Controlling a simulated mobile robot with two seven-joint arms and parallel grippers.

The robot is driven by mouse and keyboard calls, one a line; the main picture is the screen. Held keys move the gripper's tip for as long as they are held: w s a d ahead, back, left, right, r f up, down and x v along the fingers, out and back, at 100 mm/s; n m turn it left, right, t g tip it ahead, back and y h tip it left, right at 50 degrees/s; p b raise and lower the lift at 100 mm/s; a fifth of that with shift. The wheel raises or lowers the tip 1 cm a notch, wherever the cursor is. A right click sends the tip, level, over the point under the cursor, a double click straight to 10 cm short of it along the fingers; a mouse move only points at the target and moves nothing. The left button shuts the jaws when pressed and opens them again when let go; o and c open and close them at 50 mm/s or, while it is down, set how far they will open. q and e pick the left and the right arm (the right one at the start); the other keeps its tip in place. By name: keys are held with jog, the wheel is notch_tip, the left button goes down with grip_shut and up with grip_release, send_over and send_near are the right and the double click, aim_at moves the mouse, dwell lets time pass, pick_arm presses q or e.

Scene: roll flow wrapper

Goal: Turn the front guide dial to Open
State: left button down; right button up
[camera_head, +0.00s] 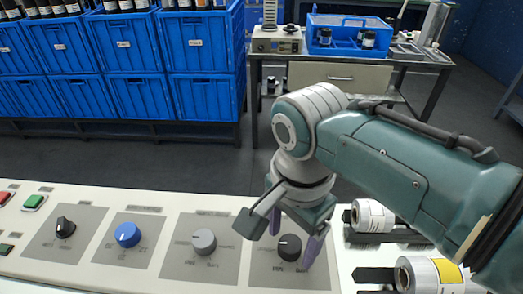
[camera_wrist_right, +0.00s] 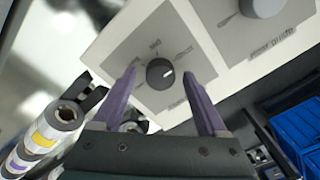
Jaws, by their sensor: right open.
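A black round dial (camera_head: 289,247) sits on the grey plate at the right end of the control panel (camera_head: 170,205). It shows close up in the right wrist view (camera_wrist_right: 160,74), its white pointer line aimed right towards a label too blurred to read surely. My right gripper (camera_head: 294,238) is open, with its purple fingers on either side of this dial; contact cannot be told. A grey dial (camera_head: 204,241) with its own plate is beside it and also shows in the wrist view (camera_wrist_right: 262,6). Which dial is labelled front guide is not clearly legible. My left gripper is out of view.
A blue dial (camera_head: 127,235), a black knob (camera_head: 65,227) and a green button (camera_head: 34,202) are further left on the panel. Blue crates (camera_head: 130,95) and a workbench (camera_head: 345,75) stand behind, across open floor.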

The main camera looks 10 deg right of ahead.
jog(key=shift+c, duration=0.4)
grip_shut()
